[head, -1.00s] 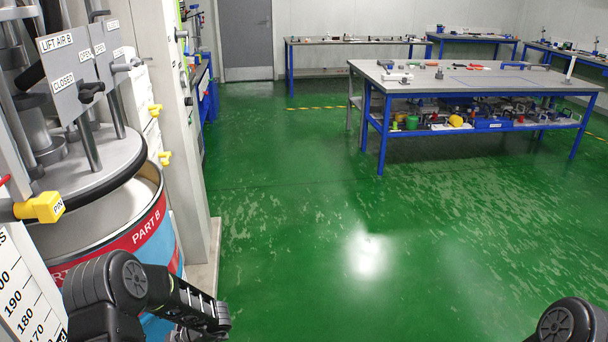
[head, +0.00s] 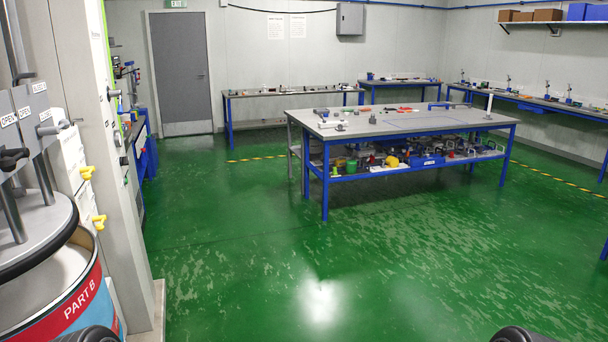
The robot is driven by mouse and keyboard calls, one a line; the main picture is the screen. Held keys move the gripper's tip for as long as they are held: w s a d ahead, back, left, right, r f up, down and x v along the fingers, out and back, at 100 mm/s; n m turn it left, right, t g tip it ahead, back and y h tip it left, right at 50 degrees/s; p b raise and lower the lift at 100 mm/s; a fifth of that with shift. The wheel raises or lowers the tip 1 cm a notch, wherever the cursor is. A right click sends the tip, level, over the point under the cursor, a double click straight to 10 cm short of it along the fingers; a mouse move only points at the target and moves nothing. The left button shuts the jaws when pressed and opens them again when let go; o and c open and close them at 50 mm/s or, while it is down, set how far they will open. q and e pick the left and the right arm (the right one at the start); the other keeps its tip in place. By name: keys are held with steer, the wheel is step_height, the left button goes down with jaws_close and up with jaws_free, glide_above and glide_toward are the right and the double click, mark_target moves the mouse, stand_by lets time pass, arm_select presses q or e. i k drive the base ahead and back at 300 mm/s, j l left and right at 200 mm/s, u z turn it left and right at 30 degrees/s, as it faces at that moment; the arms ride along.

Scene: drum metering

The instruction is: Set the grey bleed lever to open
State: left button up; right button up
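At the left edge stands the drum (head: 85,303) with a red band reading PART B, under a round grey follower plate (head: 45,228). Above it are label plates (head: 22,108) reading OPEN and CLOSED, with a black knob handle (head: 12,158) and a grey lever-like handle (head: 50,129) beside them. I cannot tell whether either is the grey bleed lever. Only dark rounded parts of my arms show at the bottom edge. Neither of my grippers is in view.
Yellow handles (head: 98,221) stick out from the white panel by the drum. A blue-framed workbench (head: 420,122) with tools stands mid-room. More benches line the walls, and a grey door (head: 181,72) is at the back. The green floor (head: 300,250) between is clear.

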mark_target(63, 124)
steer(key=k+j+u, duration=0.1)
steer(key=u, duration=1.55)
